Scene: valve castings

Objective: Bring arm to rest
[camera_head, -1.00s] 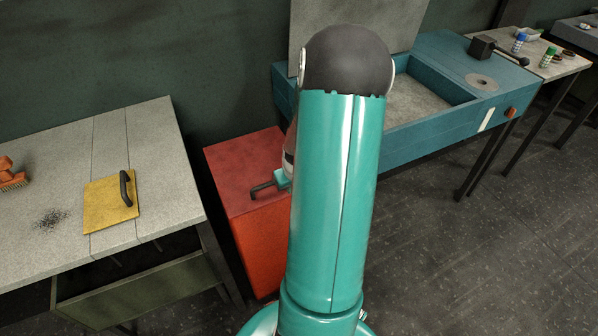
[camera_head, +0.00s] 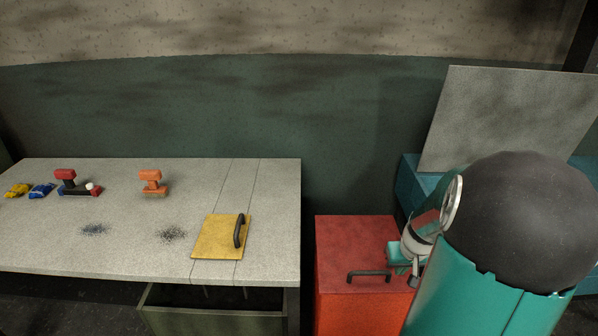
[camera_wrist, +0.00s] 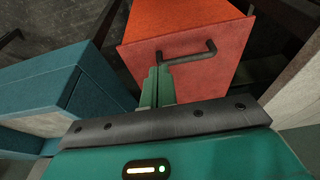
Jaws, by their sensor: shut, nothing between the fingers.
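My arm fills the lower right of the head view, with a dark rounded joint at its top. My gripper (camera_wrist: 158,72) shows in the wrist view as two green fingers closed together, with nothing between them. Its tips are near the black handle (camera_wrist: 196,54) on top of the red cabinet (camera_wrist: 190,25); I cannot tell whether they touch it. In the head view, part of the hand shows just right of this handle (camera_head: 368,274), above the red cabinet (camera_head: 350,240). The fingertips are mostly hidden there by my arm.
A grey table (camera_head: 120,215) on the left holds a yellow plate (camera_head: 215,238) with a black handle, an orange brush (camera_head: 153,183), a red-topped tool (camera_head: 66,180) and dark powder patches.

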